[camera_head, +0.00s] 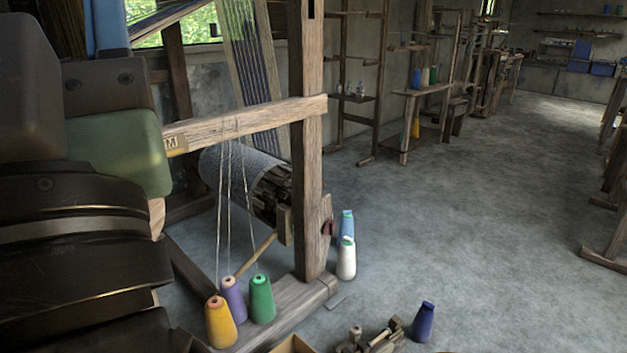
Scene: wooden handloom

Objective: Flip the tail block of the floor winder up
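A small wooden device with a light metal or pale knob, probably the floor winder (380,338), lies on the floor at the bottom edge of the head view. Its lower part is cut off by the frame. A short upright piece with a pale top stands at its left end; I cannot tell whether this is the tail block or how it is turned. My gripper is not in view. Parts of my own arm fill the left side and hide some of the loom.
A dark blue cone (423,322) stands right of the device. The loom post (306,150) rises to its left, with yellow (220,322), purple and green cones at its base. White (346,260) and blue cones stand beside the post. Open floor (480,220) lies to the right.

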